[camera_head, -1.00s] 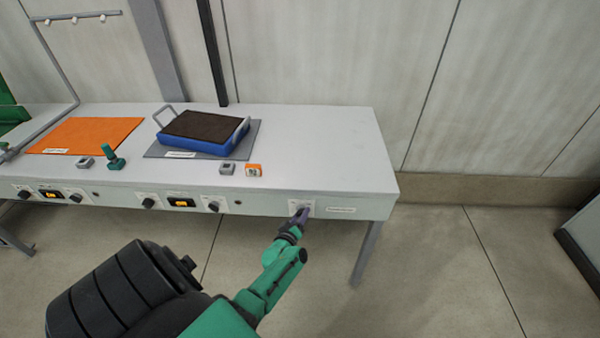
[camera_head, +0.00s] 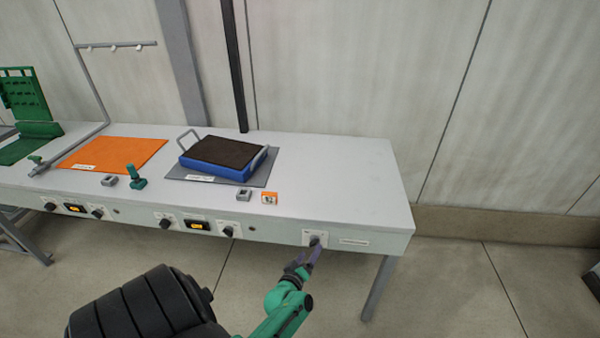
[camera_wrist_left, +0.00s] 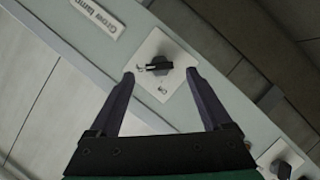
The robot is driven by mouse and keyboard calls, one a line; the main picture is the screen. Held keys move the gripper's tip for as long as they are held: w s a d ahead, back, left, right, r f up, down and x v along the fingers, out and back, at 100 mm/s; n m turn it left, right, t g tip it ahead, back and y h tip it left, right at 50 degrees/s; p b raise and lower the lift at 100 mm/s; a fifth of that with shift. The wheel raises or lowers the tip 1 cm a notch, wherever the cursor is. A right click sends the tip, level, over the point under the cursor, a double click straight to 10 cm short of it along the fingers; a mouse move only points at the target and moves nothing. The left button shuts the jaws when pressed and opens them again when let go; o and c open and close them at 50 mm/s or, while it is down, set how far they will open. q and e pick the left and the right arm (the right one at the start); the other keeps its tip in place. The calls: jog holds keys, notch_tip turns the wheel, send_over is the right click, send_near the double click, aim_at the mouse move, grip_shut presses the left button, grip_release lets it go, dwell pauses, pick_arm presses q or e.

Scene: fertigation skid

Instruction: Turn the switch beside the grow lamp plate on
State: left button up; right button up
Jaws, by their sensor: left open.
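The grow lamp switch is a dark knob on a small white plate (camera_head: 309,234) on the table's front face, left of a label plate (camera_head: 355,241). In the left wrist view, the knob (camera_wrist_left: 160,65) has a bar lying sideways in the picture, its light-marked end pointing left. "On" is printed below it on the plate; the other mark is too small to read. The grow lamp plate (camera_wrist_left: 97,16) shows at upper left. My left gripper (camera_head: 315,248) is open at the switch. In the wrist view its fingertips (camera_wrist_left: 160,74) lie either side of the knob; contact is not visible.
The table (camera_head: 340,180) carries a blue tray (camera_head: 217,170) of dark material, an orange mat (camera_head: 115,153) and a green-handled part (camera_head: 136,178). More knobs and displays (camera_head: 196,225) line its front face to the left.

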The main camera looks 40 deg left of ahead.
pick_arm(q)
jog(key=v, duration=1)
jog(key=shift+p, duration=0.4)
